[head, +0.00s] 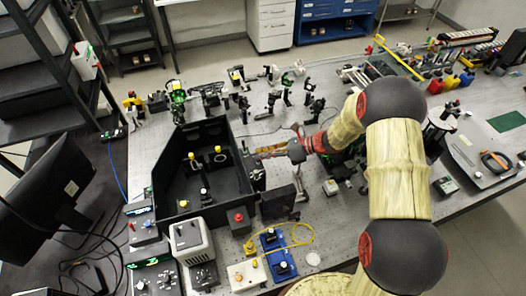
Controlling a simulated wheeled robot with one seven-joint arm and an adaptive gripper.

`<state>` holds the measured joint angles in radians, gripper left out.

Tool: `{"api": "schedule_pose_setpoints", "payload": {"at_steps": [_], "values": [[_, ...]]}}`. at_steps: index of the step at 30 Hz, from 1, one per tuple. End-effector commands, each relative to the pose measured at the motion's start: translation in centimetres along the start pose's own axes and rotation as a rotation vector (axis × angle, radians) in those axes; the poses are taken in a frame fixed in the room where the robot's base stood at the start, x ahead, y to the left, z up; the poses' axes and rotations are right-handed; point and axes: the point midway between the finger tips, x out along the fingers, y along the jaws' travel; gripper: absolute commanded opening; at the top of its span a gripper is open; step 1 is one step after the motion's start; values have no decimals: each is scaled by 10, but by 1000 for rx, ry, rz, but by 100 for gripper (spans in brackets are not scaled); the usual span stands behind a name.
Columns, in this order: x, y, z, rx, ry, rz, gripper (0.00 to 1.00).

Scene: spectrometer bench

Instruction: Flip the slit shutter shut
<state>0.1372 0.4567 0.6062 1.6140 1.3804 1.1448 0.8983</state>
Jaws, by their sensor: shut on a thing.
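The black open-topped spectrometer box (164,168) stands on the grey bench, with small posts and optics inside it. The slit assembly with its shutter (254,168) is at the outer side of the box's right wall. It is small and partly covered, so the shutter's position cannot be told. My gripper (262,152) reaches in from the right, low over the bench, with its fingertips at this assembly. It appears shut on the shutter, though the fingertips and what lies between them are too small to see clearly.
A dark upright panel (279,204) stands just below my gripper in the picture. A red-button box (239,220) and a blue plate (276,252) with a yellow cable are nearer. Several optic mounts (270,100) stand behind. A monitor (45,190) is at left.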

Motion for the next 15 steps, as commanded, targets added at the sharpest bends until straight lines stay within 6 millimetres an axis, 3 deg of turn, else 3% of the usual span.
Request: {"api": "schedule_pose_setpoints", "payload": {"at_steps": [15], "values": [[1, -2, 1, 30, 20, 6, 0]]}}
